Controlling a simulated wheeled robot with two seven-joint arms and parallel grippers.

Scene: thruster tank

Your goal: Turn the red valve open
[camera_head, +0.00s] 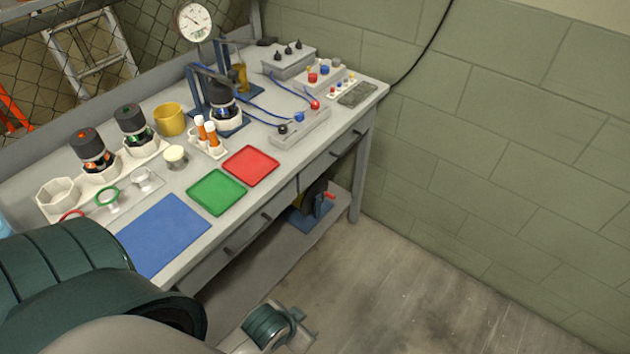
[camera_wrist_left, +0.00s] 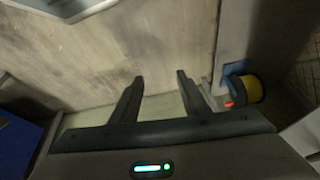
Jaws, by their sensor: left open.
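The red valve handle (camera_head: 330,195) sticks out from a small unit on the lower shelf under the workbench. The unit has a blue base (camera_head: 300,218) and a dark and yellow body, partly in shadow. In the left wrist view the red handle (camera_wrist_left: 229,104) shows as a small red tip beside a yellow cylinder (camera_wrist_left: 246,89) with a blue part. My left gripper (camera_wrist_left: 160,78) is open and empty, with the handle to the right of its fingers and apart from them. In the head view, my left arm's end is low in front of the bench. My right gripper is not in view.
The workbench top (camera_head: 225,155) holds a blue mat (camera_head: 162,235), a green tray (camera_head: 216,192), a red tray (camera_head: 250,167), a gauge (camera_head: 194,22) and several cups and fittings. A bench leg (camera_head: 358,190) stands right of the valve. The floor (camera_head: 400,270) in front is clear.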

